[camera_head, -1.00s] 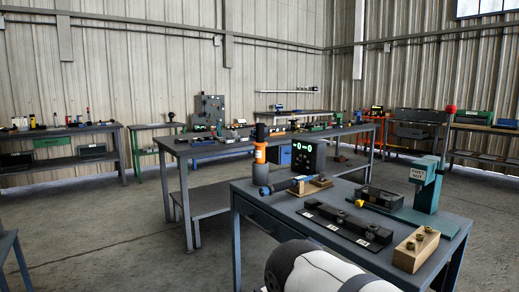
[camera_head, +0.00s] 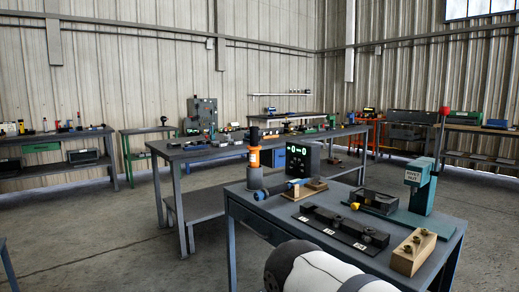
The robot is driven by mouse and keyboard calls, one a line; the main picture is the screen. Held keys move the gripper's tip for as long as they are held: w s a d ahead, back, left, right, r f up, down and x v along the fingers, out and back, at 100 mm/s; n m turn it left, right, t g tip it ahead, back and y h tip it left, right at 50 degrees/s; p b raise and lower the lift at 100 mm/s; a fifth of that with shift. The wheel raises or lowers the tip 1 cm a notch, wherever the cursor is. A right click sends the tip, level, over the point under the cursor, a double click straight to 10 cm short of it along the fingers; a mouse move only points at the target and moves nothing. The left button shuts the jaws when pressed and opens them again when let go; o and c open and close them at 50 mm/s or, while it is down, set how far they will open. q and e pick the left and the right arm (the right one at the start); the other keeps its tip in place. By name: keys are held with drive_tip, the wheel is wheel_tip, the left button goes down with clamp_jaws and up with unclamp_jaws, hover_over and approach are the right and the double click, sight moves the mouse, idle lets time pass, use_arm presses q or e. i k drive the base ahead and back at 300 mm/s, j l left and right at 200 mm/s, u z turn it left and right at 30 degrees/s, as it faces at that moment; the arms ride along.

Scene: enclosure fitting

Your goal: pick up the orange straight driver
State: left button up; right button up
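The orange straight driver (camera_head: 254,159) stands upright at the back left corner of the near workbench (camera_head: 236,197). It has a dark top, an orange body with a pale label, and a grey lower part that looks like a holder. Neither of my grippers shows in the view. A white and black rounded link of my own arm fills the bottom centre, apart from the driver in the picture.
Beside the driver, a blue tool (camera_head: 285,187) lies on a wooden cradle (camera_head: 306,190), with a black display box (camera_head: 303,158) behind. A black fixture strip (camera_head: 344,228), a wooden block (camera_head: 413,251) and a teal press (camera_head: 421,190) occupy the bench's right side. A longer bench (camera_head: 182,152) stands behind.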

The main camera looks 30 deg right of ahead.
sight(254, 148)
drive_tip(key=i+j+z, duration=0.2)
drive_tip(key=i+z, duration=0.2)
drive_tip(key=i, duration=0.35)
drive_tip(key=i+j+z, duration=0.4)
drive_tip(key=i, duration=0.35)
drive_tip(key=i+j+z, duration=0.4)
drive_tip(key=i+j, duration=0.25)
drive_tip(key=i+j+z, duration=0.4)
drive_tip(key=i+j, duration=0.15)
drive_tip(key=j, duration=0.3)
